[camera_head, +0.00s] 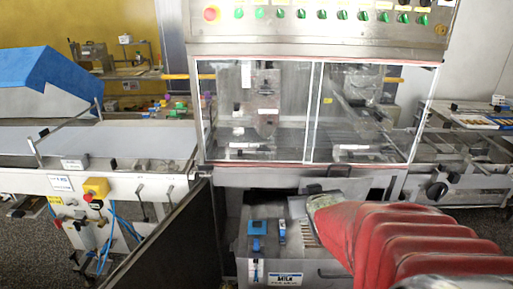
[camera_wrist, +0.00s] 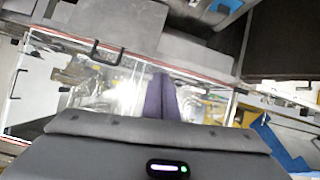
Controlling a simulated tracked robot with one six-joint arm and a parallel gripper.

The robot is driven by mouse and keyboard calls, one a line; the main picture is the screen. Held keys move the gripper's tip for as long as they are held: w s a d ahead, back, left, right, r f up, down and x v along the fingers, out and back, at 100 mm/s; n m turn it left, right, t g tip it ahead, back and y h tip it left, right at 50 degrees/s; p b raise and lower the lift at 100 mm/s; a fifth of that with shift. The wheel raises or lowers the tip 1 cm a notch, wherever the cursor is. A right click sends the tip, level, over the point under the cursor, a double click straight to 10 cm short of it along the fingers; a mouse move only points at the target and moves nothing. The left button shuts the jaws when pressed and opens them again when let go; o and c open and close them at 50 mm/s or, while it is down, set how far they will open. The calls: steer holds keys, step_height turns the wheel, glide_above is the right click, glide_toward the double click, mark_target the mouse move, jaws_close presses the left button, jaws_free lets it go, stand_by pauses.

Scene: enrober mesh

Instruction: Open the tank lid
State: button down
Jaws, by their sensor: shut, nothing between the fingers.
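The grey metal tank (camera_head: 270,219) with a "MILK" label (camera_head: 285,279) stands low in the middle of the head view, under the clear machine cover. Its top carries small blue fittings (camera_head: 257,228). My red-sleeved arm covers its right side, and I cannot clearly make out the lid's edges. My gripper (camera_head: 312,188) is above the tank's back right part, apart from the blue fittings. In the wrist view my gripper's fingers (camera_wrist: 160,96) are shut and empty in front of the clear cover. A grey metal block (camera_wrist: 110,25), possibly the tank, shows beyond them.
The clear cover (camera_head: 290,110) with red-edged frame and handles stands just behind my gripper. A dark open panel (camera_head: 165,245) stands left of the tank. Conveyors lie on both sides (camera_head: 120,140). A control panel (camera_head: 320,22) with green knobs is above.

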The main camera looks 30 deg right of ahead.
steer(key=s+d+f+m+t+h, duration=0.1)
steer(key=s+d+t, duration=0.1)
steer(key=d, duration=0.5)
steer(key=s+d+f+m+t+h, duration=0.1)
steer(key=s+d+f+t, duration=0.1)
steer(key=d, duration=0.5)
steer(key=shift+s+d, duration=0.35)
steer(key=shift+s, duration=0.25)
